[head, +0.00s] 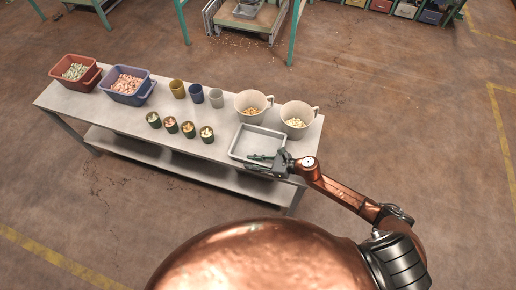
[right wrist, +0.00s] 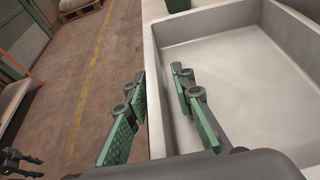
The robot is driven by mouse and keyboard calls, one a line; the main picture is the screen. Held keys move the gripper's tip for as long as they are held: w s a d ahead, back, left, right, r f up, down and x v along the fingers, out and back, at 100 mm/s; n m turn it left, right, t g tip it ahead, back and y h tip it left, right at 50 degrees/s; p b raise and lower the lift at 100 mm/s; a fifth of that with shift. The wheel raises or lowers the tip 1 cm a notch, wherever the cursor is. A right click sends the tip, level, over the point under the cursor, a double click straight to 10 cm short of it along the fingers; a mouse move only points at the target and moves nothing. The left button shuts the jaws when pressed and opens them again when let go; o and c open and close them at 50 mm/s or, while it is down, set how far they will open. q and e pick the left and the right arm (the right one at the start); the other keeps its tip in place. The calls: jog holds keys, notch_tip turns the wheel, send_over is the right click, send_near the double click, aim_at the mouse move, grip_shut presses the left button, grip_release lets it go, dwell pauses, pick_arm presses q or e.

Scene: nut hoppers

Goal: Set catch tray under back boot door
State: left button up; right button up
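The catch tray, a shallow pale grey rectangular tray (head: 236,151), lies on the near right part of the bench. My right gripper (head: 264,158) is at its near right rim. In the right wrist view the fingers (right wrist: 160,85) stand apart, one outside and one inside the wall of the tray (right wrist: 157,112); firm contact does not show. A dark jointed part at the lower left of that view looks like my left gripper (right wrist: 22,158); its opening is unclear. A green-legged frame with a small tray (head: 246,10) stands at the back; I cannot make out a boot door.
Open floor (head: 400,100) lies right of the bench. Nuts are scattered near the frame.

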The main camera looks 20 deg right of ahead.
jog(key=shift+c, duration=0.2)
grip_shut()
jog(key=shift+r, duration=0.1)
